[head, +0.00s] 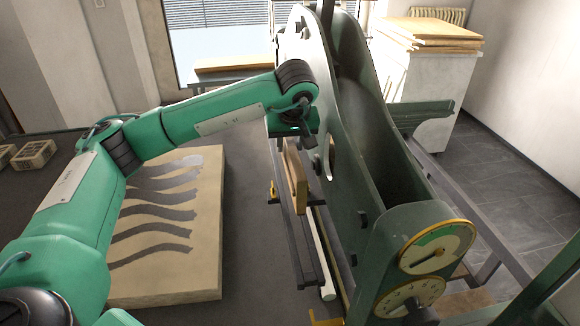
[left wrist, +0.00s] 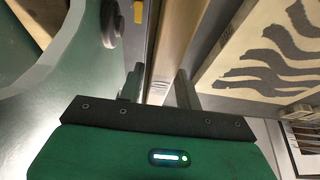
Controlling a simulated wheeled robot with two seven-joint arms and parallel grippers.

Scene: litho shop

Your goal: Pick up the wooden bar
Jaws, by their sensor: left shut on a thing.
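The wooden bar (head: 295,178) is a tan plank beside the green press frame, just below my left gripper (head: 308,148) in the head view. In the left wrist view the bar (left wrist: 178,45) runs away between the two grey fingers of my left gripper (left wrist: 160,88). The fingers are shut on the bar, one on each side of it. The press frame partly hides the gripper's fingers in the head view. My right gripper is in neither view.
The green press (head: 352,130) with round dials (head: 437,247) stands close to the right of the bar. Rails (head: 312,245) lie below it. A pale stone slab with dark wavy stripes (head: 165,215) lies to the left. Stacked boards (head: 432,30) sit on a white cabinet behind.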

